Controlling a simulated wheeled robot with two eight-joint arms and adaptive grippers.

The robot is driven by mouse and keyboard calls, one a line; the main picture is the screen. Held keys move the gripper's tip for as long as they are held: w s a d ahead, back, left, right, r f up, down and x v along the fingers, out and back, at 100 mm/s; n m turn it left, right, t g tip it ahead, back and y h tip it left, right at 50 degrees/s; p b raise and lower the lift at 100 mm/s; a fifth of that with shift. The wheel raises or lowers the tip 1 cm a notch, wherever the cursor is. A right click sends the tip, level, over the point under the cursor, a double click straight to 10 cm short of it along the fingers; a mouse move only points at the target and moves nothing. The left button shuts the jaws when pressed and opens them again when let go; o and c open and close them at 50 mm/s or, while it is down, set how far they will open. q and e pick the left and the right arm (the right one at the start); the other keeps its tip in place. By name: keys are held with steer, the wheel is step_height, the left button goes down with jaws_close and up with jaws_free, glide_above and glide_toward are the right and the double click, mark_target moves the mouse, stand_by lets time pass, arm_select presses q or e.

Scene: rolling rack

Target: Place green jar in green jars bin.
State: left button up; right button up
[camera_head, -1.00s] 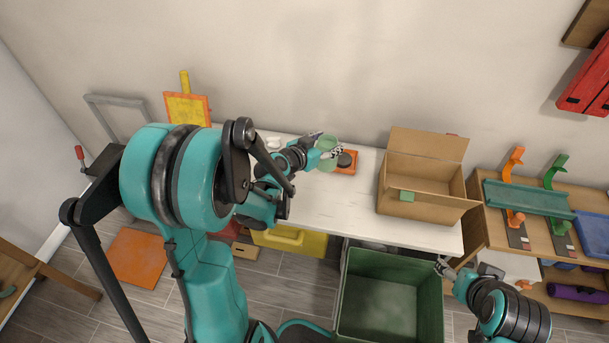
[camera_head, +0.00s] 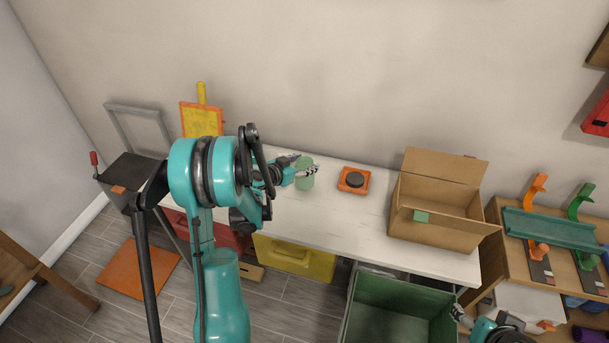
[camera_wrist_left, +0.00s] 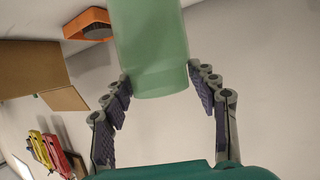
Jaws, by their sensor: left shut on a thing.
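The green jar (camera_head: 304,174) is a pale, translucent green cylinder. My left gripper (camera_head: 306,171) is shut on it, over the white table and left of an orange, black-topped device. In the left wrist view the jar (camera_wrist_left: 150,45) stands between the fingertips (camera_wrist_left: 158,82), which touch its near end. A large green bin (camera_head: 395,312) stands on the floor before the table. My right gripper (camera_head: 459,312) is at the lower right by that bin's edge, small and partly cut off.
The orange device (camera_head: 354,181) lies on the table between jar and box. The white tabletop (camera_head: 330,220) is clear in front of it. A wooden shelf with orange and green stands (camera_head: 535,190) is at the right. A yellow bin (camera_head: 293,257) is under the table.

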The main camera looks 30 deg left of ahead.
arm_select(q)
step_height(320, 180, down, 4)
steer(key=shift+f+b, duration=0.1)
steer(key=shift+b, duration=1)
steer(key=shift+r, duration=0.2)
steer(key=shift+f, duration=0.15)
steer(key=o, duration=1.7)
